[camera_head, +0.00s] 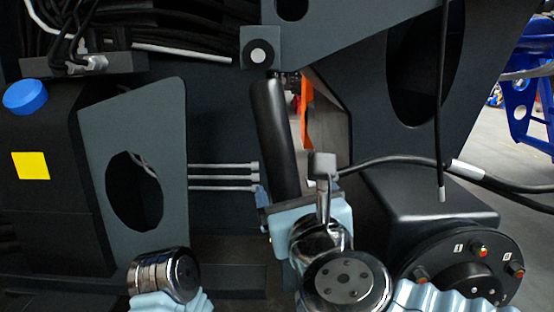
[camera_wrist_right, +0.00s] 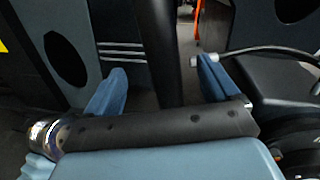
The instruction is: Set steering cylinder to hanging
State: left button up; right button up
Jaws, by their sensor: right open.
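The steering cylinder (camera_head: 275,135) is a thick black rod hanging from a pin on a dark grey bracket (camera_head: 258,56). It slopes slightly, its lower end to the right. My right gripper (camera_head: 292,181) is open at the lower part of the cylinder. In the right wrist view, the cylinder (camera_wrist_right: 158,45) passes between the two blue fingers (camera_wrist_right: 163,70), with a visible gap on each side. Its lower end is hidden behind my gripper. A chrome joint of my left arm shows at the bottom left of the head view; its gripper is out of sight.
A plate with an oval hole (camera_head: 92,110) stands left of the cylinder. Several thin grey pipes (camera_head: 222,167) run beside it. A black hose (camera_head: 400,160) crosses to the right, above a dark box (camera_head: 430,200) and a round hub (camera_head: 460,268).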

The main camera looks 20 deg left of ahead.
aim_at(280, 162)
jog(key=x, duration=1.3)
jog(key=shift+f+p, duration=0.1)
jog(key=shift+p, duration=0.3)
